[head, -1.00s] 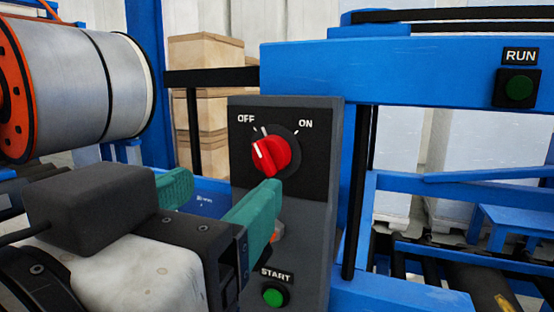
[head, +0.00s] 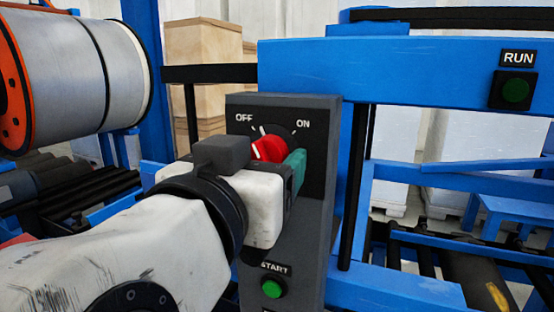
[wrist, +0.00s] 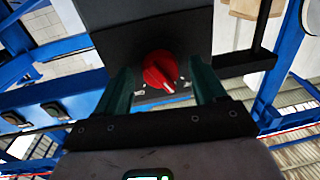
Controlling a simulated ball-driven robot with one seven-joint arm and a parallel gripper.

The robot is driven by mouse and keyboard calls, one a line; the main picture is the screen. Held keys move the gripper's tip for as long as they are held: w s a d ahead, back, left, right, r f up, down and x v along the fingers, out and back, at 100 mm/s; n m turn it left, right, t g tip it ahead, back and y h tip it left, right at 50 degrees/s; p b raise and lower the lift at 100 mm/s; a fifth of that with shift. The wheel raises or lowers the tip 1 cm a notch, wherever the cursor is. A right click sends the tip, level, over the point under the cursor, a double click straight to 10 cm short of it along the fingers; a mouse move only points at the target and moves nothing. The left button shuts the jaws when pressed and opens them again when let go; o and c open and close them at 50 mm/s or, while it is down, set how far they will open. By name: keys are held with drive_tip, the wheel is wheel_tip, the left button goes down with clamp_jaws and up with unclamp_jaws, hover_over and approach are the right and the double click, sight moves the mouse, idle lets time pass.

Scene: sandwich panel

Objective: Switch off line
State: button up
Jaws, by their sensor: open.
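The red rotary knob (head: 268,149) sits on the dark control box (head: 318,205), between the OFF label (head: 244,118) and the ON label (head: 302,124). Its white mark leans to the OFF side. In the wrist view the knob (wrist: 160,70) shows upside down, its mark pointing down and slightly right. My gripper (head: 281,162) is open at the box front, a green finger showing right of the knob. The wrist view shows its fingers (wrist: 161,88) on both sides of the knob, with gaps. The other finger is hidden in the head view.
The green START button (head: 273,288) is below on the box. The RUN button (head: 515,90) is dark green on the blue beam (head: 400,68) at right.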

drive_tip(key=c, duration=1.1)
drive_tip(key=shift+o, duration=0.2)
drive_tip(key=shift+r+n+p, duration=0.25)
drive_tip(key=shift+n+p, duration=0.55)
drive_tip(key=shift+p, duration=0.1)
drive_tip(key=shift+n+p, duration=0.65)
drive_tip(key=shift+n, duration=0.15)
drive_tip(key=shift+f+n, duration=0.2)
drive_tip(key=shift+n, duration=0.1)
drive_tip(key=o, duration=1.1)
drive_tip(key=shift+c, duration=0.2)
